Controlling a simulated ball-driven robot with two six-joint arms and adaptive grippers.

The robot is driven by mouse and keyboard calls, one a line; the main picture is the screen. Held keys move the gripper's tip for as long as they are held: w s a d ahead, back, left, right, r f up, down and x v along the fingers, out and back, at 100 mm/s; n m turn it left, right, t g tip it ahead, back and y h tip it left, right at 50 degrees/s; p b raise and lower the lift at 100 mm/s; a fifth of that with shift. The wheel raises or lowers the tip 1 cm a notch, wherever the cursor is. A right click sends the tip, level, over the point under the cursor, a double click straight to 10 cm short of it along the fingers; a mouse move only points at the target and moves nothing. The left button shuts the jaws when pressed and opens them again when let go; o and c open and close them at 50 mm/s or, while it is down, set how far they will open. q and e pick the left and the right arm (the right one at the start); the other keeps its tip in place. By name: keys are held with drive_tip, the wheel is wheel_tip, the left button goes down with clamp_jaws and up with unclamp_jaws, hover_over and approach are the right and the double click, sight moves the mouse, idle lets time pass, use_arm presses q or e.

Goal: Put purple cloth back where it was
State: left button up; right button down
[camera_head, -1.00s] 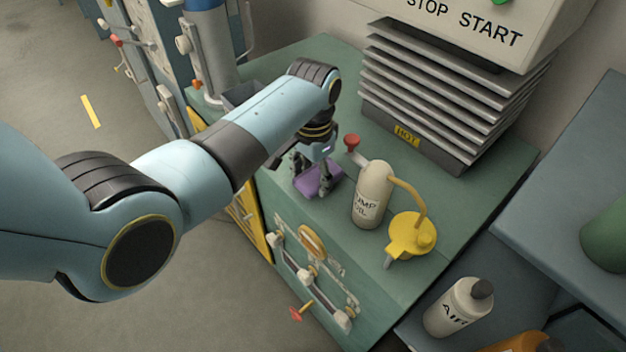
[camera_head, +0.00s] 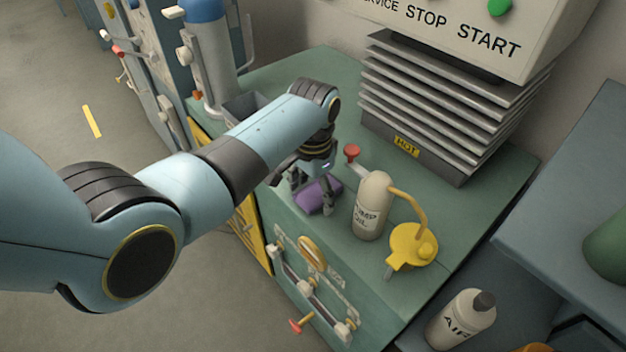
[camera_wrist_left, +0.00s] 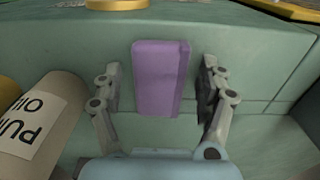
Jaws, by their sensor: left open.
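The purple cloth (camera_head: 319,194) is a small folded block lying on the green cabinet top near its front edge. It also shows in the left wrist view (camera_wrist_left: 160,78), upright in the picture between the two fingers. My left gripper (camera_head: 313,200) is over the cloth with its fingers apart, one on either side of it. In the left wrist view the left gripper (camera_wrist_left: 160,100) shows a gap between each finger and the cloth. In the head view the gripper hides part of the cloth. My right gripper is not in view.
A pump oil bottle (camera_head: 371,207) and a yellow oil can (camera_head: 412,246) stand close to the right of the cloth. A red-topped lever (camera_head: 352,152) is just behind. A finned stack marked HOT (camera_head: 440,110) stands farther back. A grey bin (camera_head: 243,106) is at the left.

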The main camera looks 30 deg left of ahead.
sight(313, 194)
use_arm(q)
wheel_tip(313, 194, up, 12)
drive_tip(key=p, duration=0.1)
idle(0.6)
drive_tip(key=s+a+f+n+b, duration=0.1)
drive_tip(key=s+f+b, duration=0.3)
drive_tip(key=s+f, duration=1)
drive_tip(key=s+a+f+n+b, duration=0.1)
drive_tip(key=s+a+f+b, duration=0.3)
drive_tip(key=s+f, duration=1.1)
drive_tip(key=s+a+f+n+b, duration=0.1)
drive_tip(key=s+a+f+b, duration=0.2)
drive_tip(key=s+f, duration=1.1)
drive_tip(key=shift+s+f+t+y+b, duration=0.4)
drive_tip(key=shift+f+b, duration=0.85)
drive_tip(key=shift+f, duration=2.3)
